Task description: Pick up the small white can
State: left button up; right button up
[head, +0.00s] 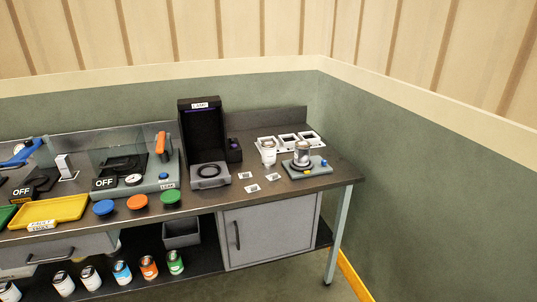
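A small white can or cup (268,155) stands on the worktop at the right, in front of a white holder. On the lower shelf stand two cans with white labels (63,284) and (90,278), and another pale can (8,292) is cut by the left edge. I cannot tell which of these the task means. Neither of my grippers shows in the head view.
The worktop (225,200) carries a black booth (201,130), a metal can on a small device (302,155), a yellow tray (48,211) and coloured lids (137,202). Blue, orange and green cans (148,268) stand on the shelf. A grey cabinet (270,232) closes its right side.

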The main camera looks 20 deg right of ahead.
aim_at(268, 147)
jog(key=i+l+u, duration=0.3)
jog(key=l, duration=0.25)
jog(key=i+l+u, duration=0.15)
jog(key=i+l, duration=0.15)
jog(key=i+l+u, duration=0.15)
jog(key=l, duration=0.25)
jog(key=i+l+u, duration=0.15)
jog(key=l, duration=0.2)
jog(key=i+l+u, duration=0.15)
jog(key=l, duration=0.2)
jog(key=i+l+u, duration=0.1)
jog(key=i+l, duration=0.25)
jog(key=l, duration=0.25)
jog(key=i+u, duration=0.05)
